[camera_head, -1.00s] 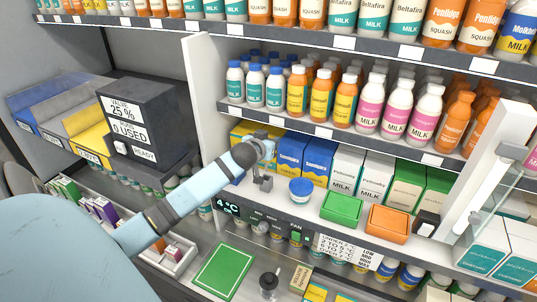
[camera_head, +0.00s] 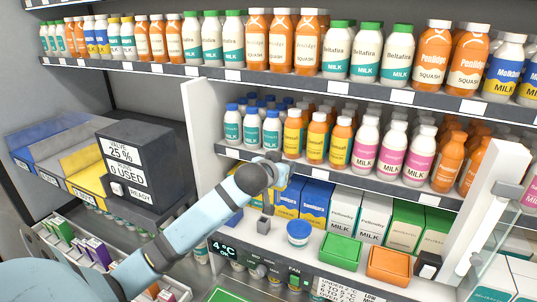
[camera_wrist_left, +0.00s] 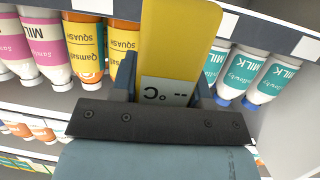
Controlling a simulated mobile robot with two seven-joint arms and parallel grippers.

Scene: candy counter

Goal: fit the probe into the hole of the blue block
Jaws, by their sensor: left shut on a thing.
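My left gripper (camera_head: 274,169) is up in front of the middle bottle shelf, its fingers mostly hidden behind my wrist in the head view. In the left wrist view, my left gripper (camera_wrist_left: 165,80) is shut on a yellow probe body (camera_wrist_left: 178,40) with a small display reading "-- °C". A small blue block (camera_head: 232,217) sits on the lower shelf, left of and below the gripper, partly hidden by my arm. Its hole cannot be made out. My right gripper is not in view.
A small grey block (camera_head: 264,225) and a blue-lidded tub (camera_head: 299,232) stand on the lower shelf. Green (camera_head: 341,250) and orange (camera_head: 389,263) boxes lie to the right. Cartons stand behind. Bottles (camera_head: 271,129) line the shelf near the gripper.

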